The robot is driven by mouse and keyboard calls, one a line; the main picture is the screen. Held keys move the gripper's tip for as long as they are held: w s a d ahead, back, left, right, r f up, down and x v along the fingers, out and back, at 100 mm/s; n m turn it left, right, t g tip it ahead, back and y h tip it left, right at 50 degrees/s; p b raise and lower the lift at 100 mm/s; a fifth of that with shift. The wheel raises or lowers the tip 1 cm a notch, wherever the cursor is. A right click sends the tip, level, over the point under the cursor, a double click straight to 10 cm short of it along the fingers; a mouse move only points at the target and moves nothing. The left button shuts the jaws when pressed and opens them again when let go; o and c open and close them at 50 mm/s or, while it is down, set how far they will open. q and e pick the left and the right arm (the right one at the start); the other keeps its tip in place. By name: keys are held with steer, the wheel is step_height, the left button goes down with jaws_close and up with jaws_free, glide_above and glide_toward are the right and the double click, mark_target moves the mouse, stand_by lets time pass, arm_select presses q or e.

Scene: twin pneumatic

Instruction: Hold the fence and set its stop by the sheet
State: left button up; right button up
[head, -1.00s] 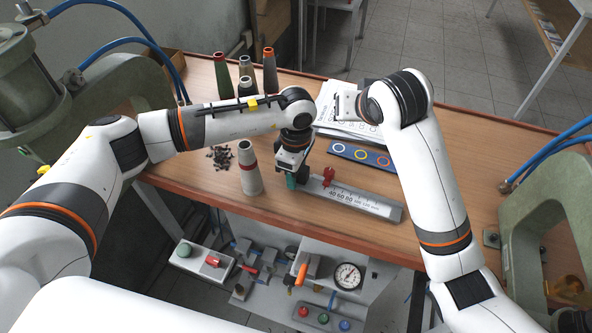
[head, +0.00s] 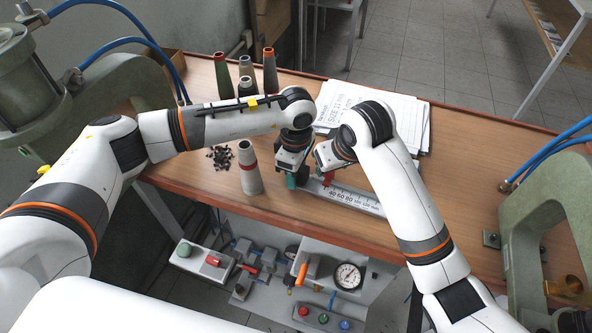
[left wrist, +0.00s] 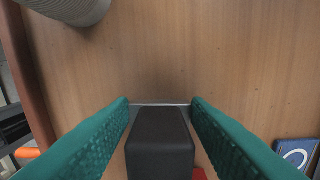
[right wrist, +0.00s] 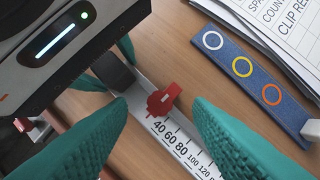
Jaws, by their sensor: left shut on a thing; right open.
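The fence is a pale ruled bar (head: 356,200) lying near the table's front edge, with its scale also in the right wrist view (right wrist: 180,145). Its red stop (right wrist: 163,101) sits by the low end of the scale, beside the 40 mark. My left gripper (left wrist: 160,104) is shut on the fence's black block (left wrist: 160,142). My right gripper (right wrist: 160,112) is open, its teal fingers on either side of the stop; contact cannot be told. The printed sheet (head: 402,108) lies behind, partly covered by my right arm; "SIZE 11 mm" is readable.
A blue strip with three rings (right wrist: 241,67) lies between fence and sheet. Several cones stand at the back left.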

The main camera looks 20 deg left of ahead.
mark_target(344, 188)
steer(key=shift+x, duration=2.15)
steer(key=c, duration=1)
steer(key=shift+d, duration=1.35)
steer(key=shift+s+d, duration=0.15)
steer(key=shift+d, duration=0.55)
